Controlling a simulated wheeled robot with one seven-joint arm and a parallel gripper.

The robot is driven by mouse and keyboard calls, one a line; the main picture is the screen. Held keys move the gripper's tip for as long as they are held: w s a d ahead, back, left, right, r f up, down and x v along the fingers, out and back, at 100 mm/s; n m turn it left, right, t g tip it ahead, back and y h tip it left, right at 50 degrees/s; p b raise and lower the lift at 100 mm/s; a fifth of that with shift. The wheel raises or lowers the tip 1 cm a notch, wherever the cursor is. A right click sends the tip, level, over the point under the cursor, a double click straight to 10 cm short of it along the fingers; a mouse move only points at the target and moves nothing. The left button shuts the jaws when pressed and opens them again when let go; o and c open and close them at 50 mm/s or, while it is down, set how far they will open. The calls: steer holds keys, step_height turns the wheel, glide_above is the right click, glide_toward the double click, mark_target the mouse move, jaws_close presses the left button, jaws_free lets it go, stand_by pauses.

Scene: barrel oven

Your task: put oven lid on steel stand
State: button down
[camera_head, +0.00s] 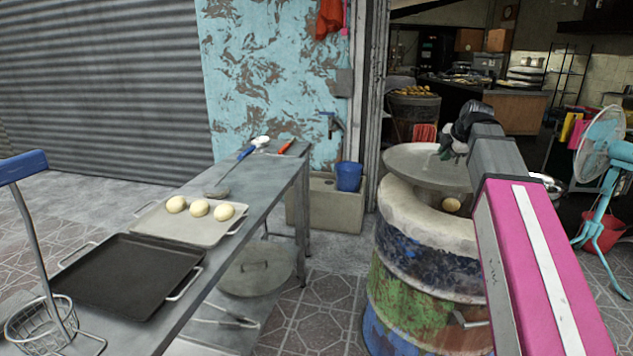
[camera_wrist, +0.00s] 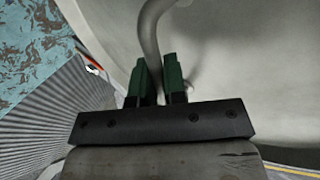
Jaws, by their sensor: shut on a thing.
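The oven lid (camera_head: 410,160) is a round grey disc over the barrel oven's (camera_head: 425,255) open top. My gripper (camera_head: 447,150) is over the lid, partly hidden by my arm. In the wrist view my gripper (camera_wrist: 157,85) is shut on the lid's curved handle (camera_wrist: 150,35), with the lid's grey face (camera_wrist: 240,70) filling the right side. A long steel table (camera_head: 235,200) stands to the left; I cannot tell whether it is the steel stand.
The table holds a black tray (camera_head: 120,275), a pale tray (camera_head: 190,228) with three dough balls, a wire basket (camera_head: 42,325) and utensils. Another round, handled grey disc (camera_head: 258,272) lies low beside it. A blue bucket (camera_head: 349,176) and a fan (camera_head: 600,140) stand behind. Paved floor separates table and oven.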

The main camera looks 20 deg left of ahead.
steer(key=n+y, duration=0.1)
steer(key=n, duration=0.1)
glide_toward(396, 153)
steer(key=shift+g, duration=0.4)
steer(key=w+a+f, duration=0.2)
steer(key=w, duration=0.1)
steer(key=w+a+f, duration=0.1)
steer(key=shift+w+a+f, duration=0.1)
steer(key=shift+w+a, duration=0.25)
steer(key=w+a+n, duration=0.1)
steer(key=w+a, duration=0.1)
steer(key=a, duration=0.8)
steer(key=w+a+n, duration=0.1)
steer(key=w+a, duration=0.2)
steer(key=a, duration=0.7)
steer(key=s+a+f+n+g+y, duration=0.1)
steer(key=s+a+f+n, duration=0.1)
steer(key=a, duration=1.8)
steer(key=s+a+f+n+g+y, duration=0.1)
steer(key=s+a+f+g, duration=0.1)
steer(key=a, duration=1.9)
steer(key=shift+s+d+f, duration=0.1)
steer(key=shift+f, duration=2.4)
steer(key=shift+d+f, duration=0.1)
steer(key=shift+f, duration=2.4)
steer(key=shift+f, duration=0.1)
steer(key=c, duration=1.2)
jaws_free()
steer(key=shift+n, duration=0.3)
steer(key=shift+o, duration=0.2)
